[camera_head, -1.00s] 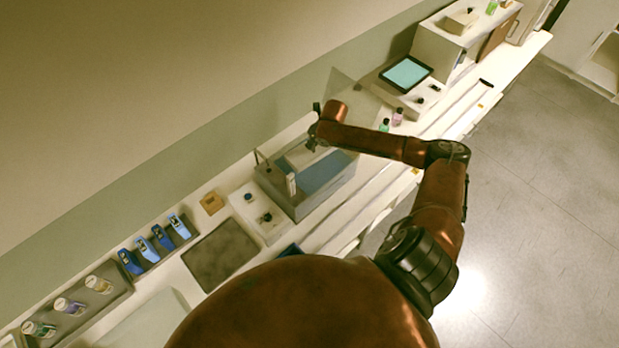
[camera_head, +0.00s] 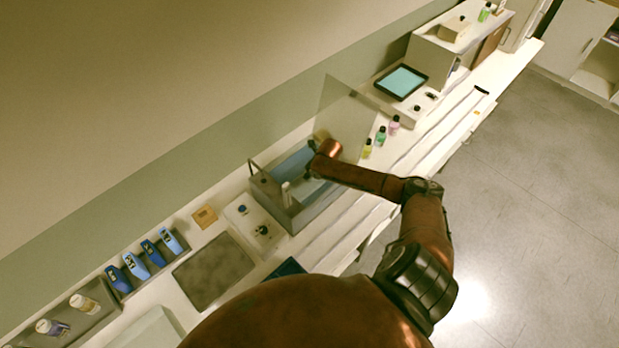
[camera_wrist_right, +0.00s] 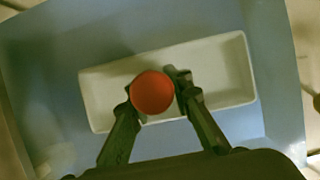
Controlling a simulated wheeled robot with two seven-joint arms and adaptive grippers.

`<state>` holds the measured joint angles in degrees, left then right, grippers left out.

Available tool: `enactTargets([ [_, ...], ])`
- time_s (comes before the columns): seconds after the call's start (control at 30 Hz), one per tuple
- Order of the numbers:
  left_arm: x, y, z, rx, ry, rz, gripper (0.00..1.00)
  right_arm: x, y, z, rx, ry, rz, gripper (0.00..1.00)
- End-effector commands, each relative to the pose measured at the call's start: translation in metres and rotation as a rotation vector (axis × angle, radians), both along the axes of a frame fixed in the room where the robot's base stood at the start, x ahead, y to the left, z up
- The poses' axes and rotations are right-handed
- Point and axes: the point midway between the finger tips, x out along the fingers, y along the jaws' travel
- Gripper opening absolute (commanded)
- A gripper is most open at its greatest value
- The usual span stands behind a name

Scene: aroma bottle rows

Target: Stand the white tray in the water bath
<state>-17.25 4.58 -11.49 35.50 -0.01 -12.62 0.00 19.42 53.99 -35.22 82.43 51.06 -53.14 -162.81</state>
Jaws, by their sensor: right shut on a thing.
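The water bath (camera_head: 308,214) is a grey open box with blue inside, on the bench in the head view. In the right wrist view its blue inside (camera_wrist_right: 190,27) surrounds the white tray (camera_wrist_right: 222,75), a shallow rectangle seen from above. My right gripper (camera_head: 313,168) is over the bath, its fingers small in the head view. In the wrist view the right gripper (camera_wrist_right: 153,92) is shut on a round red knob (camera_wrist_right: 153,92) over the tray's middle. Whether the tray touches the bath floor cannot be told. The tray is mostly hidden by my arm in the head view. My left gripper is not in view.
A clear upright panel (camera_head: 345,105) stands behind and right of the bath. Small bottles (camera_head: 381,136) stand right of it, near a device with a screen (camera_head: 402,81). A dark mat (camera_head: 213,270) and a rack with blue items (camera_head: 150,253) lie left.

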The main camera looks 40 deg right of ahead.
Motion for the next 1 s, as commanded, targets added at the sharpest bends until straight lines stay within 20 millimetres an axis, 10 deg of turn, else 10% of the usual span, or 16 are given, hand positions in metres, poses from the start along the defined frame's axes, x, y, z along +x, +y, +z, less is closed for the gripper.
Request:
enactTargets([
  [0.33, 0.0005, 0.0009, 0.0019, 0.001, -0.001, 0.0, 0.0, 0.0005, -0.0006, -0.0152, -0.002, -0.001, 0.0, 0.0],
  [0.37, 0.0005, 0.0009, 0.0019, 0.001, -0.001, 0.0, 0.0, -0.0001, -0.0005, -0.0159, -0.002, 0.0, 0.0, 0.17],
  [0.63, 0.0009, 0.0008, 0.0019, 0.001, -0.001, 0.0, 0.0, 0.0, -0.0004, -0.0155, -0.001, 0.0, 0.0, 0.36],
  [1.0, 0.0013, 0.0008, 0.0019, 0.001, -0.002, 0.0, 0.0, -0.0019, -0.0012, -0.0094, -0.002, -0.001, 0.0, 0.36],
])
